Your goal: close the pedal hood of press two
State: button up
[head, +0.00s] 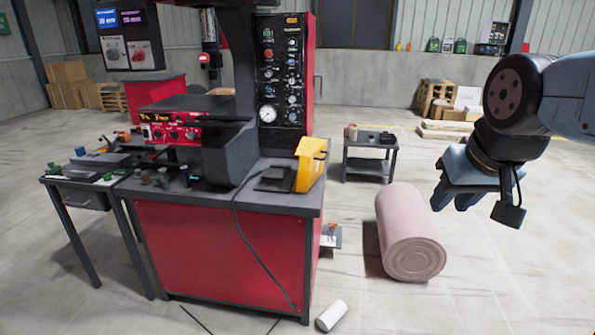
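A yellow pedal hood (311,163) stands tilted up at the right end of the press's bench top in the head view. Its black pedal base (275,179) lies flat beside it on the left and looks uncovered. The red and black press (220,240) carries them. No label readable here tells me whether this is press two. My gripper (456,200) hangs in the air at the right, well apart from the hood, with its fingers pointing down. The small view of the fingers does not show whether they are open or shut.
A pink roll (405,230) lies on the floor below my gripper. A low dark table (370,150) with small items stands behind it. A black cable (262,262) hangs down the press front. A white cylinder (331,315) lies on the floor. Air between hood and gripper is clear.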

aim_at(311, 151)
jog(key=u, duration=0.5)
jog(key=i, duration=1.05)
jog(key=z, duration=0.25)
